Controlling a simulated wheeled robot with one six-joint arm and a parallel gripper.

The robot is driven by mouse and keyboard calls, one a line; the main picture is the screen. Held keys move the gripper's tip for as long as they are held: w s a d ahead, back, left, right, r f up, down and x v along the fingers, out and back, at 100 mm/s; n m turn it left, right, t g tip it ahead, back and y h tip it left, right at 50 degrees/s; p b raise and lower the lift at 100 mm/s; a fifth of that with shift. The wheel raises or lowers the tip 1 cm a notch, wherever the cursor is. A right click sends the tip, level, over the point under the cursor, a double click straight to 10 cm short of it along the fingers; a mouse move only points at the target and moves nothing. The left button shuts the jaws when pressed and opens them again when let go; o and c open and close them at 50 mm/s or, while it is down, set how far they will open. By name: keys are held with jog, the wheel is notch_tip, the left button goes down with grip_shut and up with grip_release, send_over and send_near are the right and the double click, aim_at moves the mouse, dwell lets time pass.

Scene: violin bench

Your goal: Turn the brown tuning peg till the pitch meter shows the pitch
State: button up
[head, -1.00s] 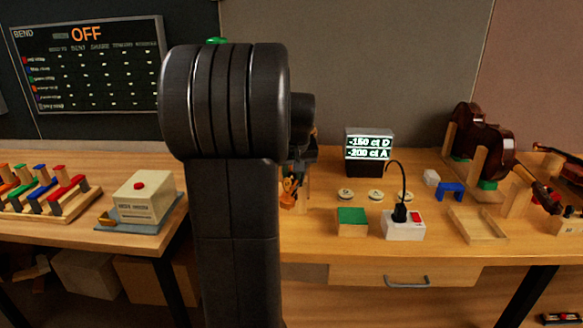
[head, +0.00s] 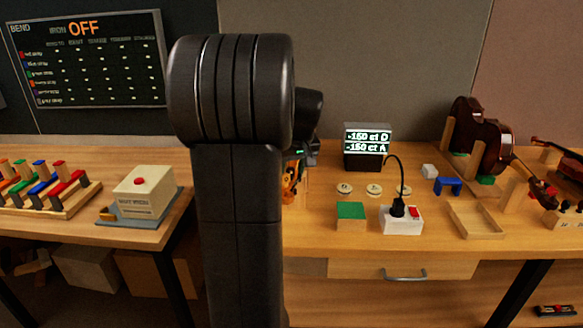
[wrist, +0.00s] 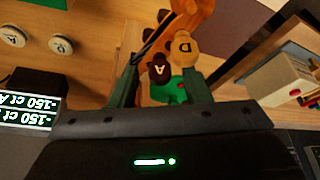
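The pitch meter (head: 367,140) on the bench reads -150 ct D and -150 ct A in the head view. It also shows upside down at the left of the wrist view (wrist: 28,112). In the wrist view, the brown tuning peg (wrist: 158,71), marked A, lies between the two fingers of my gripper (wrist: 159,78). The fingers are apart, with gaps beside the peg. A tan peg (wrist: 183,46), marked D, is just beyond the right finger. Both pegs are by an orange-brown scroll (wrist: 198,14).
A green-topped block (head: 351,215), a white switch box (head: 400,220) with a black cable and a wooden tray (head: 476,222) stand on the bench. Round discs (head: 374,191) lie before the meter. A violin body (head: 480,138) stands at the right.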

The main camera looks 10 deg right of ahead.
jog(key=a+v, duration=0.1)
jog(key=v, duration=1.2)
jog(key=shift+d+r, duration=0.45)
jog(key=shift+f, duration=0.1)
dwell(0.7)
jog(key=x, duration=1.4)
jog(key=shift+s+d+f, duration=0.1)
jog(key=shift+s, duration=0.1)
jog(key=shift+m, duration=0.4)
jog(key=shift+r, duration=0.25)
